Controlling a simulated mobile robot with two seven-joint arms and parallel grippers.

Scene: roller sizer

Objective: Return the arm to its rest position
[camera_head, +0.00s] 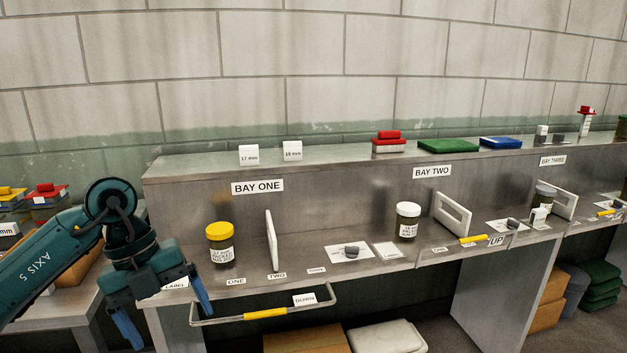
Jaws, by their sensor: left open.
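My left arm comes in from the left edge, and its gripper (165,322) hangs at the lower left with two blue fingers spread apart and nothing between them. It is in front of the left end of the grey bench, left of the yellow-lidded jar (221,244) and apart from it. The lower part of one finger is near the bottom edge of the view. My right gripper is not in view.
The grey bench (315,257) has upright white dividers (271,240) and a white-lidded jar (407,220). A handle bar with a yellow grip (265,313) juts from its front. A side table (60,307) with boxes stands behind my left arm.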

